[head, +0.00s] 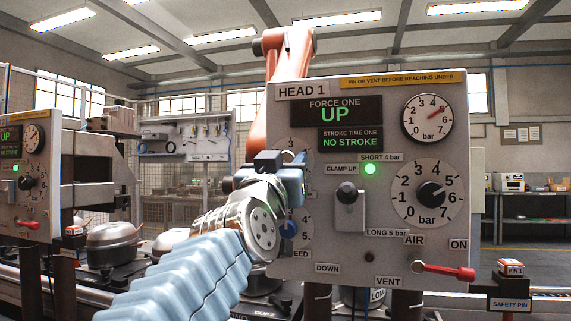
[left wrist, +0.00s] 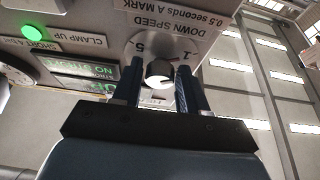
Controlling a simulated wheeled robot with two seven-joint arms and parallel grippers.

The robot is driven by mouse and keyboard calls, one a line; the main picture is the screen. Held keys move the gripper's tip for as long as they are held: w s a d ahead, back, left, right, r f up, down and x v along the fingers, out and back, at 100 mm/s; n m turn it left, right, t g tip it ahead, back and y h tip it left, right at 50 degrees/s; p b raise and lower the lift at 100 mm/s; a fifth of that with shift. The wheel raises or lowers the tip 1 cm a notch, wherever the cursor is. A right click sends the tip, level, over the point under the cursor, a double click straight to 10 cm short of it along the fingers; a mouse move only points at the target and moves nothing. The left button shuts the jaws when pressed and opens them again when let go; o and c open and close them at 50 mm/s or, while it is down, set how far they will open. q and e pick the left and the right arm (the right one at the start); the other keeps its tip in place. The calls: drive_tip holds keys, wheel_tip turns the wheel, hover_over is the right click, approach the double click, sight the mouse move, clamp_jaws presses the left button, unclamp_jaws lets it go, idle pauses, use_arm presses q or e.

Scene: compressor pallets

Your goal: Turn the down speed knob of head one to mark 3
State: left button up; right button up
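The HEAD 1 panel (head: 330,265) stands upright in front of me. My left gripper (head: 291,178) reaches its left side and covers most of the upper left dial, with a 3 visible above. In the left wrist view the DOWN SPEED label (left wrist: 172,27) appears upside down beside this dial. The dark down speed knob (left wrist: 160,73) lies between the two fingertips of my left gripper (left wrist: 159,78), one on each side. I cannot tell whether they touch it. The knob's pointer cannot be read. My right gripper is not in view.
A clamp lever (head: 347,194), a pressure knob (head: 431,194) and a red air handle (head: 445,271) are on the panel.

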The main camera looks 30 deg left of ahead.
use_arm(q)
drive_tip(key=c, duration=0.7)
